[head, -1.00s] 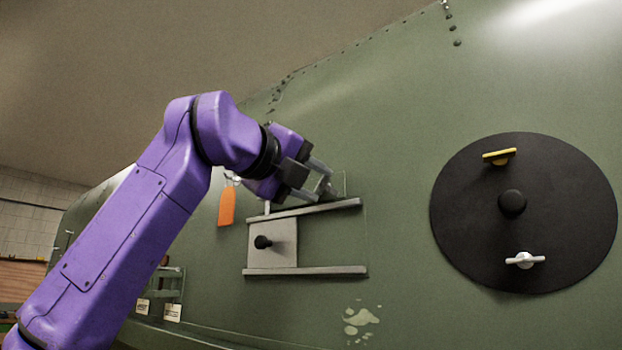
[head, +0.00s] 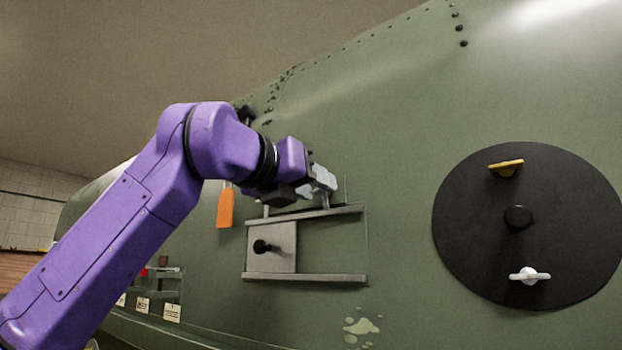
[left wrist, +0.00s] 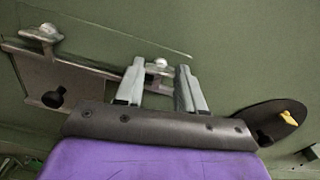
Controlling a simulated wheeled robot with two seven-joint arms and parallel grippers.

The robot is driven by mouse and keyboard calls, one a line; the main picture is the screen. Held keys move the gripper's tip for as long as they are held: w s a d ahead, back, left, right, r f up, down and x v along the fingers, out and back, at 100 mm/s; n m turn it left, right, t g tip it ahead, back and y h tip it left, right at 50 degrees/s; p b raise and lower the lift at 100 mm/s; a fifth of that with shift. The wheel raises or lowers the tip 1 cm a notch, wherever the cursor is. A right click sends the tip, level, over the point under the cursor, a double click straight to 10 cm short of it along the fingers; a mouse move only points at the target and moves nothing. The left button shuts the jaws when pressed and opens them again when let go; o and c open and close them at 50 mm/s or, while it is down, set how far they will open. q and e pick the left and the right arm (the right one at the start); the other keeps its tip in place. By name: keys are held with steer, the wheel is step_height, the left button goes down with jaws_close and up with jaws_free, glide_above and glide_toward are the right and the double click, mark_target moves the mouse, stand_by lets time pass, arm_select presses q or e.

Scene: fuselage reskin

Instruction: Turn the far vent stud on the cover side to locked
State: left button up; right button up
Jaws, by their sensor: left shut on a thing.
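The vent has two grey rails (head: 318,278) with a grey cover plate (head: 284,258) at their left part, carrying a black knob (head: 262,246). My left gripper (head: 325,180) is at the right part of the upper rail. In the left wrist view its two fingers stand either side of a small pale metal stud (left wrist: 158,66), and the jaws are shut on it. The fingers hide part of this stud, and its turn angle is hard to read. Another metal stud (left wrist: 41,33) stands free at the cover plate's end. My right gripper is out of view.
A round black panel (head: 470,240) at the right carries a yellow wing handle (head: 506,167), a white wing handle (head: 529,275) and a black knob (head: 518,217). An orange tag (head: 225,208) hangs left of the vent. A small labelled rack (head: 172,290) sits lower left.

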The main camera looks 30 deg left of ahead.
arm_select(q)
steer(key=shift+m, duration=0.8)
steer(key=shift+p, duration=0.3)
steer(key=o, duration=1)
steer(key=shift+o, duration=0.2)
steer(key=s+a+b, duration=0.1)
steer(key=s+b, duration=0.2)
steer(key=s, duration=0.7)
steer(key=shift+s+a+b, duration=0.15)
steer(key=shift+a+b, duration=0.1)
steer(key=shift+b, duration=0.1)
